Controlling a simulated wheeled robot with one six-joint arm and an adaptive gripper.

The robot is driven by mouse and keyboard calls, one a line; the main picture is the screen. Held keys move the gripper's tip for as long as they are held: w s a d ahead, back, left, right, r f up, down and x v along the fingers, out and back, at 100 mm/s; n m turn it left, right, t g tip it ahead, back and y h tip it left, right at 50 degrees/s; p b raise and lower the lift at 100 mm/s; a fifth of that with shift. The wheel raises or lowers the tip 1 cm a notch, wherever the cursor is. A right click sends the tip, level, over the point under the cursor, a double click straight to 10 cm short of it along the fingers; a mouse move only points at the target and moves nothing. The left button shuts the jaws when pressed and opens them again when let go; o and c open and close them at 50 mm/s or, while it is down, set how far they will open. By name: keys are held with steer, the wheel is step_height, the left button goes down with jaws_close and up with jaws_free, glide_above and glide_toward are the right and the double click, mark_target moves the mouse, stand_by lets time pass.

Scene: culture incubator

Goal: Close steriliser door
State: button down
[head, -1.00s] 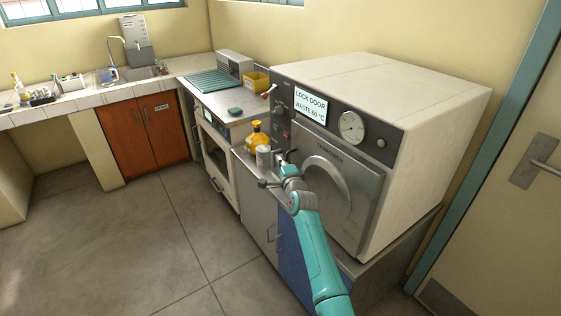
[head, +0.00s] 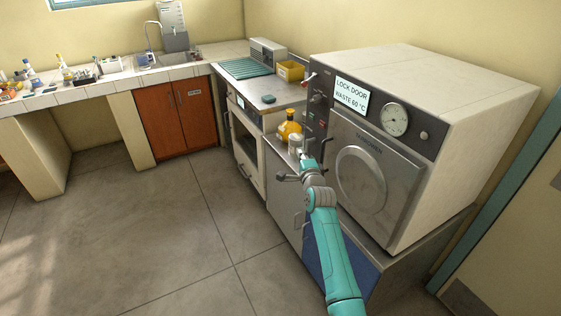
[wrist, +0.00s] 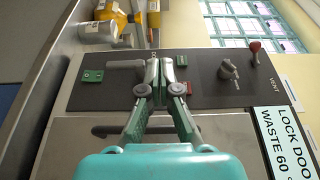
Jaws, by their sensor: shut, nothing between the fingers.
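The steriliser (head: 465,120) is a large cream box with a grey front and a display reading "LOCK DOOR, WASTE 60 °C". Its square metal door (head: 405,185), with a round boss, looks flush with the front; a small gap cannot be ruled out. My gripper (head: 305,160) is at the door's left side, beside the control panel (head: 318,100). In the wrist view my gripper (wrist: 160,72) is shut and empty, with its tips over the panel. Whether they touch it is unclear. A dark bar (wrist: 108,130) shows behind the fingers, partly hidden.
An amber bottle (head: 289,128) and a pale container (head: 295,144) stand on the counter close to my gripper. A red-tipped lever (wrist: 255,47) and a knob (wrist: 229,68) stick out from the panel. The floor (head: 180,230) on the left is clear.

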steer(key=s+a, duration=0.3)
steer(key=a, duration=0.4)
steer(key=s+d+f+n, duration=0.2)
steer(key=s+d+f, duration=0.1)
steer(key=s+f, duration=0.6)
steer(key=s+d+f+n, duration=0.2)
steer(key=s+d+f, duration=0.1)
steer(key=s+f, duration=0.55)
steer(key=s+d+f+n+g, duration=0.1)
steer(key=s+d+f+n, duration=0.1)
steer(key=s, duration=0.9)
steer(key=s+d+f+n, duration=0.2)
steer(key=s, duration=0.9)
steer(key=s+d+r+n+g+h, duration=0.1)
steer(key=s+r+n, duration=0.1)
steer(key=s, duration=0.7)
steer(key=s+d+r+n, duration=0.1)
steer(key=s+d+n, duration=0.1)
steer(key=s, duration=0.8)
steer(key=s+d+r+n+g+h, duration=0.1)
steer(key=s+r+n, duration=0.3)
steer(key=s+r, duration=0.8)
steer(key=s, duration=0.3)
steer(key=shift+r+n, duration=0.15)
steer(key=shift+n, duration=0.15)
